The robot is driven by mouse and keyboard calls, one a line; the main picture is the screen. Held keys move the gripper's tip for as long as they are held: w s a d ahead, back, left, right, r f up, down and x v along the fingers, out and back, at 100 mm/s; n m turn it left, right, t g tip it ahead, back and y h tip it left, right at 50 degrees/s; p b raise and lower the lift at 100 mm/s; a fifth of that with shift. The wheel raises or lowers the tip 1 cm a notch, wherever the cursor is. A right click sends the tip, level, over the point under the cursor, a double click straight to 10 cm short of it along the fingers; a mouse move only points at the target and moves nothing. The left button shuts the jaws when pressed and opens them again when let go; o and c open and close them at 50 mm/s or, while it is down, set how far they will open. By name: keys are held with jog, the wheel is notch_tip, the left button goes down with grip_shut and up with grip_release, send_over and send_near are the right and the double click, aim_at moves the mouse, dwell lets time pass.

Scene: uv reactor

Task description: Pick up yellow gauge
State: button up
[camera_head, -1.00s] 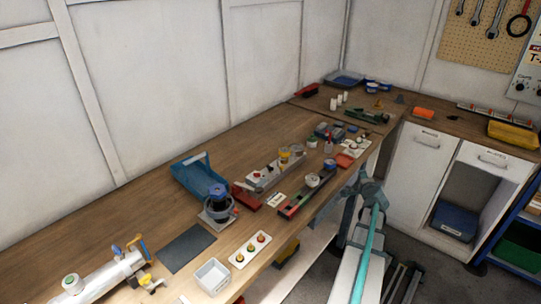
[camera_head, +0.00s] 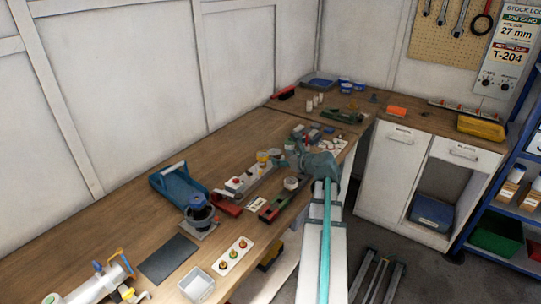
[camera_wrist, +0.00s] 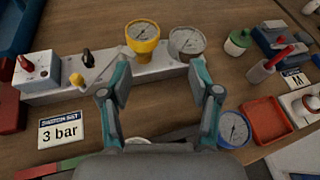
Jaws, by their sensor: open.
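The yellow gauge (camera_wrist: 143,35) has a yellow rim and a white dial. It stands on a grey manifold block in the wrist view, just beyond my gripper and a little left of centre. In the head view the yellow gauge (camera_head: 262,157) is small, beside my arm's end. My gripper (camera_wrist: 158,76) is open and empty. Its two teal and grey fingers are apart and point toward the manifold, short of the gauge. A grey gauge (camera_wrist: 187,41) stands close to the right of the yellow one.
The manifold (camera_wrist: 58,74) carries a red switch and small levers. A "3 bar" card (camera_wrist: 60,130) lies in front. A blue-rimmed gauge (camera_wrist: 233,128) and a red tray (camera_wrist: 268,119) lie near the right finger.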

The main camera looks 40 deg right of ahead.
aim_at(262, 157)
jog(key=shift+m+y, duration=0.4)
jog(key=shift+m, duration=0.1)
jog(key=w, duration=0.2)
jog(key=w+a+f+p, duration=0.1)
jog(key=w+f, duration=0.1)
jog(key=w, duration=0.1)
jog(key=shift+w+a, duration=0.3)
jog(key=shift+a, duration=0.05)
jog(key=p+x, duration=0.2)
jog(key=x, duration=0.2)
jog(key=shift+w+a, duration=0.15)
jog(key=shift+w, duration=0.15)
jog(key=shift+w+f, duration=0.25)
jog(key=shift+c, duration=0.3)
jog(key=c, duration=0.9)
